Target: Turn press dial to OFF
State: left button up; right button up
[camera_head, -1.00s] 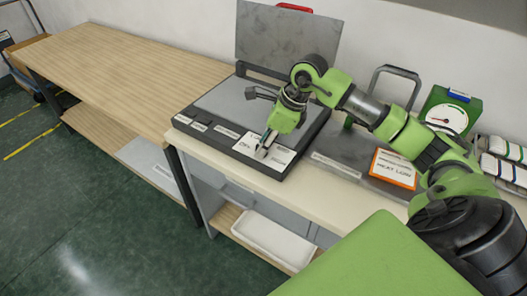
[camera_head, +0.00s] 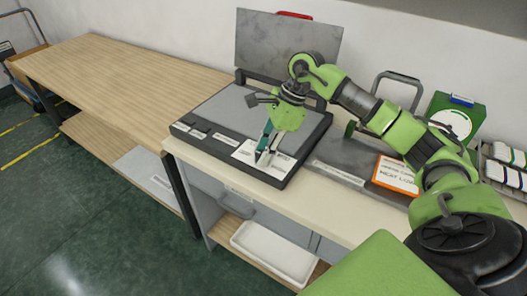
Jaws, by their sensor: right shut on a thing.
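The press (camera_head: 215,100) is a dark, flat unit with a grey plate and a raised grey lid (camera_head: 285,45) behind it. A white label card (camera_head: 247,150) lies on its front right corner, where the dial sits. My right gripper (camera_head: 264,157) points down at that card and is shut on the dial. The dial itself is hidden by the fingers, so its setting cannot be read. My left gripper is not in view.
A long wooden table (camera_head: 120,75) stands to the left. Right of the press are an orange-framed sign (camera_head: 396,174), a green gauge (camera_head: 455,122) and a rack of rolls (camera_head: 505,165). A white tray (camera_head: 275,252) sits on the shelf below.

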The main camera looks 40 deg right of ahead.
jog(key=shift+r, duration=0.1)
jog(key=o, duration=1.1)
jog(key=v, duration=1.2)
jog(key=shift+s, duration=0.1)
